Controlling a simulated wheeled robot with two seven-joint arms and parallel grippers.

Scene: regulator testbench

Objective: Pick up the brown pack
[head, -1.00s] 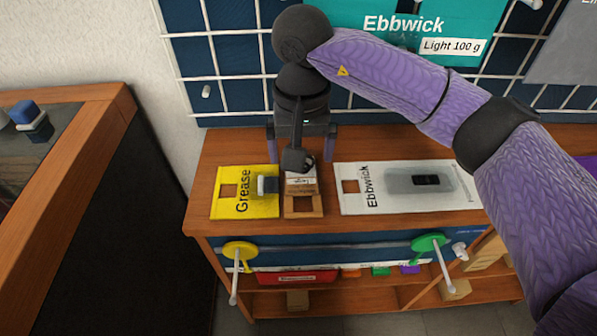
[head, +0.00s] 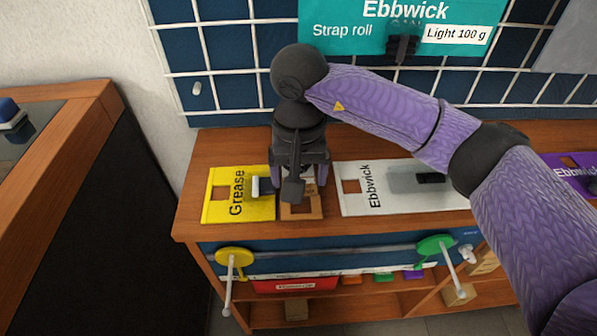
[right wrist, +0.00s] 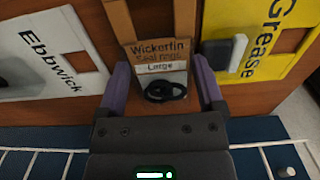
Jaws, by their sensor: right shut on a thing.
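The brown pack (head: 287,213) lies on the wooden top, between the yellow Grease pack and the white Ebbwick pack. It is a card with a square hole at its near end. In the right wrist view the brown pack (right wrist: 158,50) reads "Wickerfin Seal rings Large" and carries dark rings. My right gripper (head: 298,182) is down over the pack's far end and partly hides it. My left gripper is not in view.
The yellow Grease pack (head: 219,205) lies close on the left and the white Ebbwick pack (head: 400,203) on the right. A purple pack (head: 571,173) lies farther right. Behind is a wire grid with a teal Ebbwick pack (head: 330,14). Green and yellow discs with rods stick out in front.

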